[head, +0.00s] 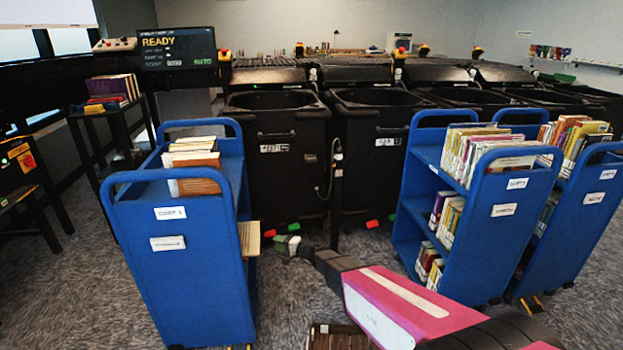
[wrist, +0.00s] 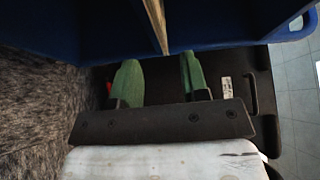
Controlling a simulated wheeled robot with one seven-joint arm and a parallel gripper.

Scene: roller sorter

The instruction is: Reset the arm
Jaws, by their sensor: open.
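My arm (head: 400,305), pink and black, reaches from the lower right of the head view toward the left blue cart. My gripper (head: 287,243) is at its far end, low beside that cart's right side and in front of the black bins. In the wrist view my gripper (wrist: 158,82) shows two green fingers set well apart, with nothing between them. A blue cart shelf edge (wrist: 225,25) and a thin light strip (wrist: 156,25) lie just beyond the fingertips. I cannot tell whether the fingers touch them.
The left blue cart (head: 190,285) holds books on top. Two more blue carts (head: 478,262) with books stand at right. Black bins (head: 277,190) line the back, below a READY screen (head: 178,47).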

